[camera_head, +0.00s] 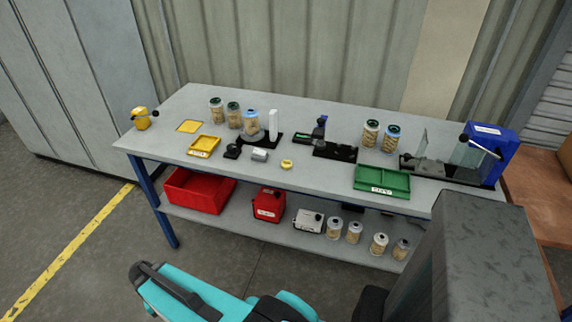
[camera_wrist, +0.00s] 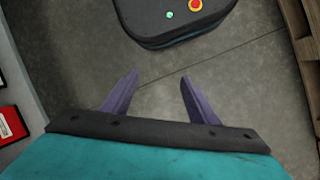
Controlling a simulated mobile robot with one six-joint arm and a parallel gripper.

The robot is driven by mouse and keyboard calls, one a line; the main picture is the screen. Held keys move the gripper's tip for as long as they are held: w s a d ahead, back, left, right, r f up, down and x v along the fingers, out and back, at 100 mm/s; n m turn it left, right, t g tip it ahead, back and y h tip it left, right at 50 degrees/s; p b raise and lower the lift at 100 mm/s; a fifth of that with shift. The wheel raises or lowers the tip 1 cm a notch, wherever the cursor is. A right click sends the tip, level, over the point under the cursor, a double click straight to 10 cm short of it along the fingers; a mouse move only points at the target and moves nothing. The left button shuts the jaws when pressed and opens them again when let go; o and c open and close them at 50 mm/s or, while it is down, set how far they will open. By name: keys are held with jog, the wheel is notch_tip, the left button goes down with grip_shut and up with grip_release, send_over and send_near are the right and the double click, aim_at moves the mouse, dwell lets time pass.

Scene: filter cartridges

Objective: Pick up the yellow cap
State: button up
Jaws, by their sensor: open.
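The yellow cap (camera_head: 287,164) is a small round yellow piece. It lies on the grey tabletop near the front edge, at the middle of the table in the head view. The cap is not in the wrist view. My gripper's fingers cannot be made out in the head view.
On the grey table (camera_head: 320,183) stand a yellow tray (camera_head: 204,146), a green tray (camera_head: 382,182), several filter jars and a blue machine (camera_head: 485,150) at right. The tabletop around the cap is clear in front.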

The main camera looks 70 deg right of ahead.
jog(key=w+d+r+m+t+h, duration=0.15)
jog(key=d+r+m, duration=0.35)
jog(key=d+r, duration=0.7)
jog(key=w+d+r+m, duration=0.3)
jog(key=d+r+m, duration=0.3)
jog(key=d, duration=1.1)
jog(key=s+d+r+m+h, duration=0.1)
jog(key=s+d+r+m, duration=0.3)
jog(key=s+d+r, duration=0.4)
jog(key=s+d+r+m+h, duration=0.1)
jog(key=s+d+r+m, duration=0.4)
jog(key=d+r, duration=0.8)
jog(key=s+r, duration=0.3)
jog(key=shift+s+r, duration=0.3)
jog(key=shift+s, duration=0.05)
jog(key=shift+d+f+g, duration=0.15)
jog(key=shift+g, duration=0.1)
jog(key=p, duration=0.2)
send_over(287, 163)
jog(key=w+a, duration=0.2)
jog(key=w, duration=0.1)
jog(key=shift+s+f, duration=0.15)
jog(key=shift+f, duration=1.8)
jog(key=shift+s+f, duration=0.1)
jog(key=shift+f, duration=1.85)
